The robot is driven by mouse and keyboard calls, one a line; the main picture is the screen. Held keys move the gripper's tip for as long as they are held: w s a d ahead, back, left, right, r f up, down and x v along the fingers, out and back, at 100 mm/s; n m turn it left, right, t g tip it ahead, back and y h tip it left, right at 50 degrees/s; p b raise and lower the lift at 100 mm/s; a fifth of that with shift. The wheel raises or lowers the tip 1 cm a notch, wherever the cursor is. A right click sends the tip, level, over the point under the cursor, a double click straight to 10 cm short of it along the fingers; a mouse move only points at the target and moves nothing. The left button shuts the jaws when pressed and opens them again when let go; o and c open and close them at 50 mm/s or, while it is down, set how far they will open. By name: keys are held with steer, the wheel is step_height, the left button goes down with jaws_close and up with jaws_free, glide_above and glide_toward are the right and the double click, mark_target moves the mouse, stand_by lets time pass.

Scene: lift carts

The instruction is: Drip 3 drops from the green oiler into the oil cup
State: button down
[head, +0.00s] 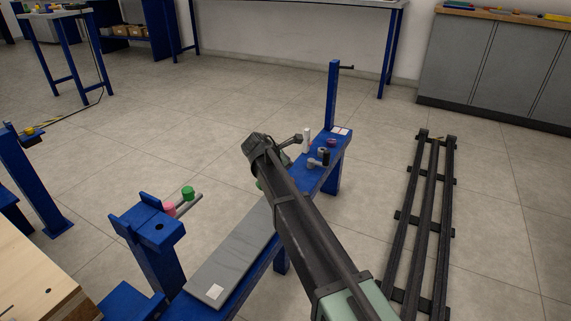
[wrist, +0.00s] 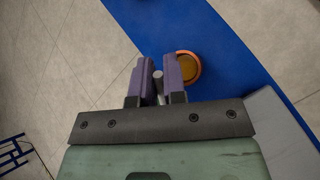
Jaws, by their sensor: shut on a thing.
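In the wrist view my gripper (wrist: 158,85) has its two purple-padded fingers closed around a slim grey rod (wrist: 158,88). I cannot tell whether this rod is part of an oiler. An orange-rimmed round cup (wrist: 197,69) with brownish contents, probably the oil cup, stands on the blue surface just right of the fingers, partly hidden by the right finger. In the head view my arm hides the gripper and this cup. A green cylinder (head: 188,192) sits beside a pink one (head: 170,209) at a blue post. A small green patch (head: 258,184) shows beside my arm, too hidden to identify.
A blue bench (head: 316,178) carries several small items at its far end, including a white cylinder (head: 306,140), below an upright blue post (head: 333,95). A grey plate (head: 232,262) lies at the near end. Dark rails (head: 423,220) lie on the floor at right.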

step_height(320, 180, up, 5)
steer(key=p, duration=0.4)
steer(key=shift+r, duration=0.2)
steer(key=shift+f, duration=0.15)
